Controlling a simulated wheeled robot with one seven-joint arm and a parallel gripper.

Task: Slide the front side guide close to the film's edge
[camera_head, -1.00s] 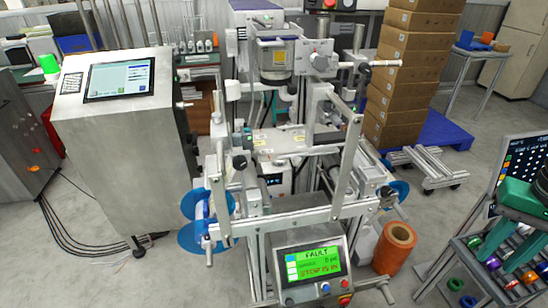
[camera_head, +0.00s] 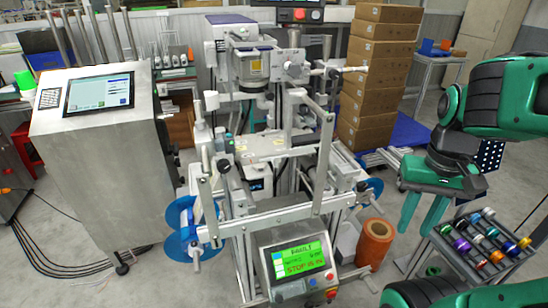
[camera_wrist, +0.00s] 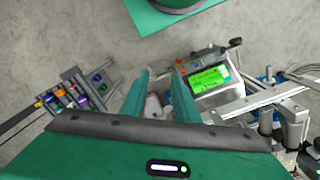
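The labelling machine stands in the middle of the head view, with a front metal crossbar (camera_head: 285,212) and upright arms. A blue-flanged reel (camera_head: 180,232) is at its left end and another blue disc (camera_head: 369,191) at its right. A pale flat bed (camera_head: 262,146) lies between the uprights. I cannot single out the front side guide or the film's edge at this size. My gripper (camera_head: 418,222) is right of the machine, apart from it, pointing down. In the wrist view my gripper (camera_wrist: 159,92) has its green fingers spread with nothing between them.
A control panel (camera_head: 297,262) reads FAULT at the machine's front; it also shows in the wrist view (camera_wrist: 210,80). An orange roll (camera_head: 375,243) stands on the floor. A rack of coloured spools (camera_head: 480,238) is at right. Boxes (camera_head: 375,85) are stacked behind. A steel cabinet (camera_head: 105,165) stands left.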

